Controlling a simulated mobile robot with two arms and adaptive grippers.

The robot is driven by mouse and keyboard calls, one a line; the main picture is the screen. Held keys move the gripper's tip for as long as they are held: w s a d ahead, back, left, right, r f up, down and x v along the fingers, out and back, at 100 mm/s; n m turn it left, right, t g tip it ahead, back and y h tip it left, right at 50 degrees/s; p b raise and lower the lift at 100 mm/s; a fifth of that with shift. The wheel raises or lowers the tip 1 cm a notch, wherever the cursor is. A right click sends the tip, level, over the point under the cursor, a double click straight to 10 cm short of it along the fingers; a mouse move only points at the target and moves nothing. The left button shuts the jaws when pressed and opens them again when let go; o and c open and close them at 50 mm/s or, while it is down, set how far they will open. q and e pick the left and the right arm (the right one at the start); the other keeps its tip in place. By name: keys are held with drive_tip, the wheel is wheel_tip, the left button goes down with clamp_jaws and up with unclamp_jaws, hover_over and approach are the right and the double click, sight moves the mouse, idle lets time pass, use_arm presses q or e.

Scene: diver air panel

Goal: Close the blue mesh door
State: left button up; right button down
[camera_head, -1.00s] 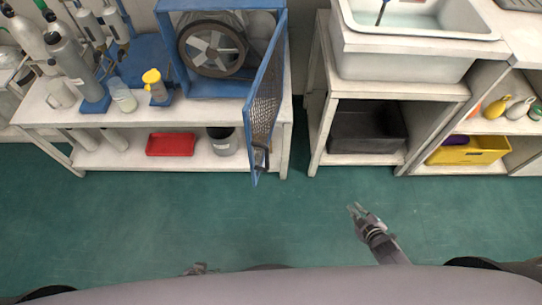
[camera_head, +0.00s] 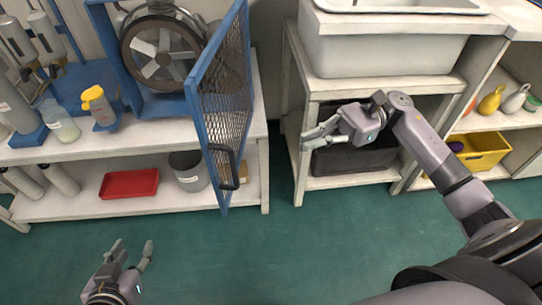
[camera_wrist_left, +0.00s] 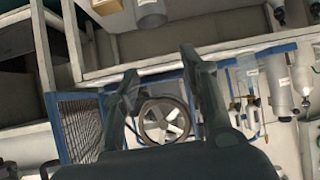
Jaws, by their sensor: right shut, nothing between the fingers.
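The blue mesh door (camera_head: 226,95) stands open, sticking out from the blue cabinet frame (camera_head: 107,40) towards me. Its dark handle (camera_head: 224,167) is low on the door. Inside the open cabinet is a round fan (camera_head: 163,52). My right gripper (camera_head: 307,140) is shut and empty, to the right of the door and apart from it, in front of the sink unit. My left gripper (camera_head: 134,243) is open and empty, low over the floor in front of the bench. In the left wrist view the door (camera_wrist_left: 80,125) and fan (camera_wrist_left: 163,121) show beyond the open fingers (camera_wrist_left: 158,62).
The white bench (camera_head: 140,138) carries a yellow-topped bottle (camera_head: 98,104) and cylinders left of the cabinet. A red tray (camera_head: 130,184) and grey bucket (camera_head: 188,171) sit on its lower shelf. The sink unit (camera_head: 385,45) stands right. The green floor (camera_head: 270,250) is clear.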

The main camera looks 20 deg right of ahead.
use_arm(q)
drive_tip(key=shift+s+a+f+g, duration=0.25)
drive_tip(key=shift+s+f+g, duration=0.15)
drive_tip(key=shift+s+f, duration=0.1)
use_arm(e)
drive_tip(key=a, duration=1.3)
drive_tip(key=shift+s+a, duration=0.15)
drive_tip(key=shift+s, duration=0.25)
